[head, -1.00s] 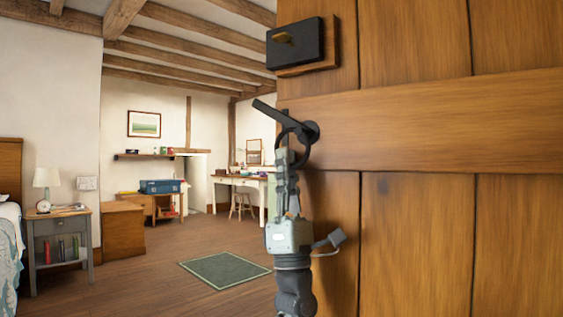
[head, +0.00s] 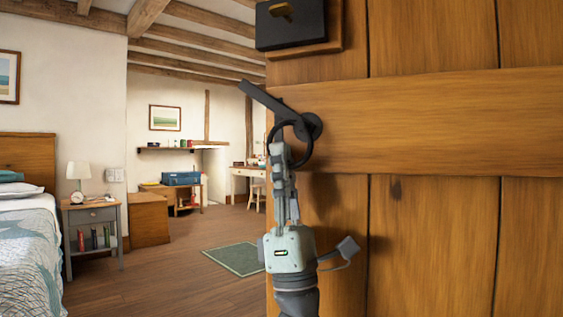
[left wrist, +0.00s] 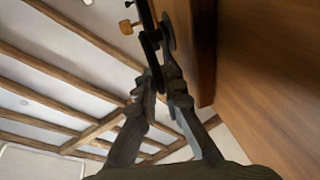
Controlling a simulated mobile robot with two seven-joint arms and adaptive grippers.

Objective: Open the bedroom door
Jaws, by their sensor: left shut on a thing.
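The bedroom door (head: 430,125) is wooden planks with a cross rail and fills the right of the head view. It stands ajar, with the room showing past its left edge. A black door handle (head: 270,103), a tilted lever with a ring below it, is on the door near that edge. My left gripper (head: 279,152) is shut on the handle, at the ring. In the left wrist view its fingers (left wrist: 163,82) meet around the black handle (left wrist: 151,45), beside the door's edge. The exact contact is partly hidden by the fingers. My right gripper is not in view.
A black lock box (head: 291,24) sits on the door above the handle. Past the door are a bed (head: 30,245), a grey nightstand (head: 92,214), a wooden chest (head: 149,220) and a green rug (head: 235,259). The wooden floor between them is clear.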

